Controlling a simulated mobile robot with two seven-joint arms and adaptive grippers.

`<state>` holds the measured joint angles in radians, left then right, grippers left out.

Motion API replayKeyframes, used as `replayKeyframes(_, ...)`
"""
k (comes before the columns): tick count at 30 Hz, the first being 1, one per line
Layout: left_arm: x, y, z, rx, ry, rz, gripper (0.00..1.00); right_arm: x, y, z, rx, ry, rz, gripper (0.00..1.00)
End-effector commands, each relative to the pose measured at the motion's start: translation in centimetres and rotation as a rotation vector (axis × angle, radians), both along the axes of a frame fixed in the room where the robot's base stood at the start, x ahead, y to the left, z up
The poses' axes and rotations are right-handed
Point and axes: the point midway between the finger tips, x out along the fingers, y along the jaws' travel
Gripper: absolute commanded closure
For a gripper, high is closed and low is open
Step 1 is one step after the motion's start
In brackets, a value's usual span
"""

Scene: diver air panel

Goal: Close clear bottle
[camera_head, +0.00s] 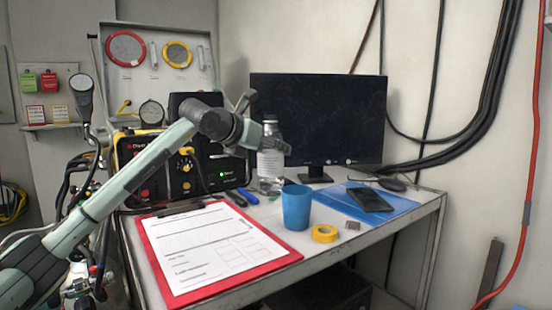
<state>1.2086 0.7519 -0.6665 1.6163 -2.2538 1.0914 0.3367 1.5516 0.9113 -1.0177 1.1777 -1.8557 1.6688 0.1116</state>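The clear bottle (270,165) stands upright on the table in front of the monitor's left part. It has a pale label. Its neck and top show above my gripper, but whether a cap sits on it is too small to tell. My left gripper (268,123) comes in from the left at the height of the bottle's upper part. Its fingers are spread, one pointing up to the left of the neck and one crossing in front of the bottle's shoulder. I cannot tell whether they touch the bottle. My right gripper is not in view.
A red clipboard (285,259) with paper lies at the front left. A blue cup (296,208), yellow tape roll (324,234) and blue folder (402,209) with a black phone (370,199) are to the right. The monitor (335,120) and the yellow-black panel (128,150) stand behind.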

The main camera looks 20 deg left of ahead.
Motion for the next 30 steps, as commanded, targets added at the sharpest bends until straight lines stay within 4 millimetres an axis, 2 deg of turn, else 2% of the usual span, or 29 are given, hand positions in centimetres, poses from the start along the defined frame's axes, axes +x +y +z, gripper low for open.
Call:
replayKeyframes(15, -4.9, 3.6, 3.7, 0.0, -0.004, 0.001, 0.84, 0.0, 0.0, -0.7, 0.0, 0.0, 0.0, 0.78)
replayKeyframes(30, -7.5, 5.6, 5.7, 0.0, -0.002, 0.0, 0.84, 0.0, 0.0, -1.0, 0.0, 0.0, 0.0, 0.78)
